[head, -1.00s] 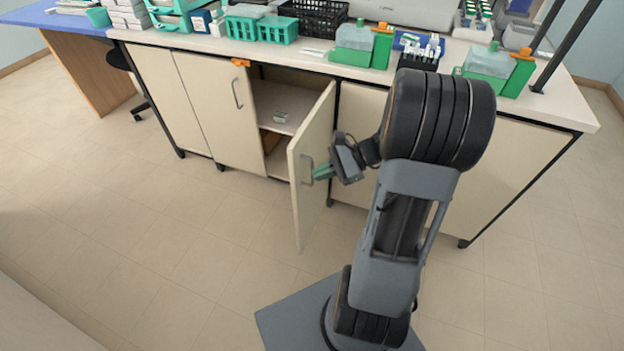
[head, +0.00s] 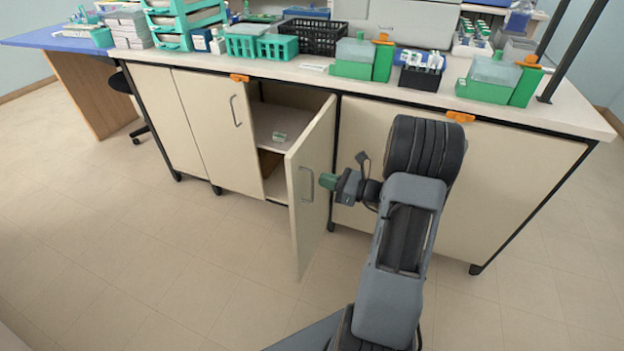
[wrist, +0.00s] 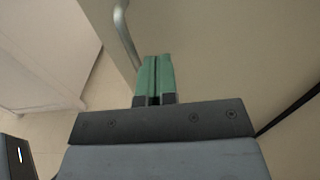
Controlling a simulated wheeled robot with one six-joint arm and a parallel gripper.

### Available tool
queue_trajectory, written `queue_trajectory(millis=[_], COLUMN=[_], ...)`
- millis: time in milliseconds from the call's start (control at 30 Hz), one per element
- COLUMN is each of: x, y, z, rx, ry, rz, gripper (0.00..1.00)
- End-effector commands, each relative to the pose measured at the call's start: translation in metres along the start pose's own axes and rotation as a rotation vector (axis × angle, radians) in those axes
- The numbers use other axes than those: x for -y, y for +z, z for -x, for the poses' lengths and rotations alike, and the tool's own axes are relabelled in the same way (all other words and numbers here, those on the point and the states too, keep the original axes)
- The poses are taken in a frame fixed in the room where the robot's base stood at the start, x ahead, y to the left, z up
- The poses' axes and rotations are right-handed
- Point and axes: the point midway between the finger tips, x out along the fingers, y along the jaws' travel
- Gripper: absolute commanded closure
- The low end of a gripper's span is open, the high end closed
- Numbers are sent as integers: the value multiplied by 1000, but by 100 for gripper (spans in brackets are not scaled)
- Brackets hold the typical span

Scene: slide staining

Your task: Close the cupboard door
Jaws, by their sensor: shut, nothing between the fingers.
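The cupboard door (head: 312,205) is cream and stands wide open, swung out from its hinge side on the right of the opening. Its metal handle (head: 307,184) is on the door's face; in the wrist view the handle (wrist: 124,32) curves just left of my fingertips. My gripper (head: 328,181) has green fingers, shut and empty, at the right side of the door beside the handle. In the wrist view the fingers (wrist: 154,75) point at the door panel (wrist: 200,50). I cannot tell whether they touch it. The open cupboard shows a shelf (head: 290,118) inside.
A small box (head: 279,136) lies on the shelf. The closed neighbouring door (head: 215,120) is left of the opening. The worktop above holds green racks (head: 277,46), a black basket (head: 313,37) and other labware. The floor (head: 180,270) left of the door is clear.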

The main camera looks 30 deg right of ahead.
Motion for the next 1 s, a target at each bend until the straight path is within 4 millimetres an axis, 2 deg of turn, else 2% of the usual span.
queue_trajectory(millis=[33, 200, 400, 1000], x=[-1, -1, 0, 2], y=[-1, -2, 0, 0], z=[-9, -30, -43, -47], rx=[0, 0, 0, -1], ry=[4, 2, 1, -9], rz=[1, 0, 0, 0], gripper=[100, 100, 100, 100])
